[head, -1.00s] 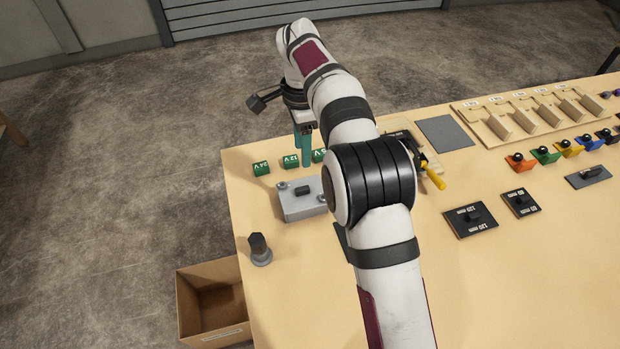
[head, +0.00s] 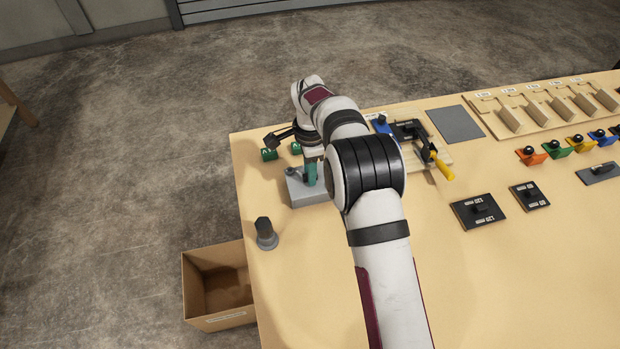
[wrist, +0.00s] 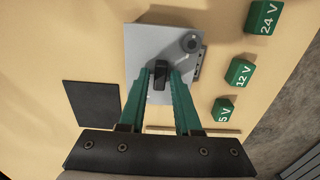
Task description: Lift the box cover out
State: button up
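The grey box with its cover (head: 308,195) sits near the table's left edge, partly hidden by my arm in the head view. In the wrist view the grey cover (wrist: 150,45) has a black handle (wrist: 160,76) and a round grey knob (wrist: 191,43) near one corner. My gripper (head: 312,180) points down over the cover. In the wrist view its teal fingers (wrist: 159,77) stand on either side of the black handle, apart, with narrow gaps that seem to remain. Whether the fingertips touch the cover is unclear.
Green blocks marked 24 V (wrist: 263,17), 12 V (wrist: 240,72) and 5 V (wrist: 223,110) stand beside the box. A dark square pad (wrist: 91,108) lies on its other side. A dark knobbed post (head: 265,234) stands near the edge; an open carton (head: 215,321) is below.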

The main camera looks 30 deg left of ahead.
grip_shut()
jog(key=shift+r, duration=0.25)
notch_tip(320, 180, up, 4)
jog(key=shift+f, duration=0.1)
jog(key=w+d+r, duration=0.2)
jog(key=d+r, duration=0.8)
jog(key=d, duration=0.1)
jog(key=shift+d+r, duration=0.25)
jog(key=shift+r, duration=0.15)
jog(key=shift+w, duration=0.1)
